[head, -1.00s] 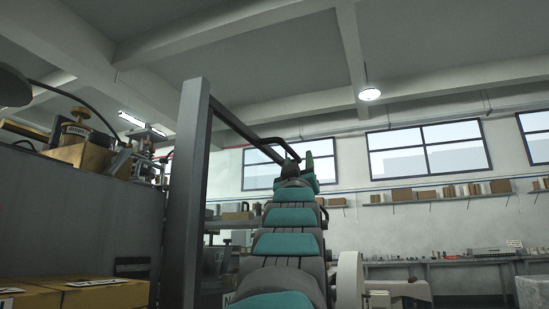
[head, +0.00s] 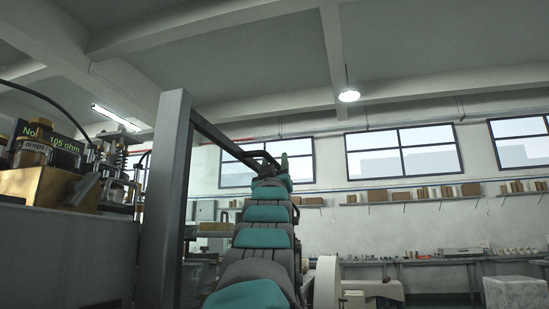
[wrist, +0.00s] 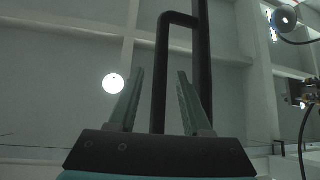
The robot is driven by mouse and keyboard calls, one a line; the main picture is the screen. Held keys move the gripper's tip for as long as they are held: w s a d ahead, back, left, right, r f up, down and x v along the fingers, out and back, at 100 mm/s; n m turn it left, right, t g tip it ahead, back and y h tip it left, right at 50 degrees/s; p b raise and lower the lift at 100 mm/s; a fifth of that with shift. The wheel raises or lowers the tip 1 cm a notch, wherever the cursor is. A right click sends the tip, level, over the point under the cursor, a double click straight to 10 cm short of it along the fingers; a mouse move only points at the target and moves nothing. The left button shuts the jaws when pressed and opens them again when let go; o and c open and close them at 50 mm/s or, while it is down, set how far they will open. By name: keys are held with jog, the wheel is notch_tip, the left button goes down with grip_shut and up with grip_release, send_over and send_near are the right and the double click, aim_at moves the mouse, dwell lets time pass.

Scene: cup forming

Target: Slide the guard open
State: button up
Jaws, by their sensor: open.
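The guard's dark frame shows in the head view as a bar (head: 220,138) running back from the top of a thick grey post (head: 166,200). A dark loop handle (head: 258,154) sits at its far end, close to my gripper (head: 283,165). In the wrist view the handle (wrist: 177,18) is a dark loop beside a long dark bar (wrist: 204,60). My gripper (wrist: 161,70) is open, and one leg of the loop shows between its two green fingers with gaps on both sides. I cannot tell how deep the leg sits between them.
A wall shelf with boxes (head: 400,194) and a bench (head: 420,262) are far behind. The space right of my arm looks open.

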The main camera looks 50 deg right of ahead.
grip_shut()
dwell(0.3)
dwell(1.1)
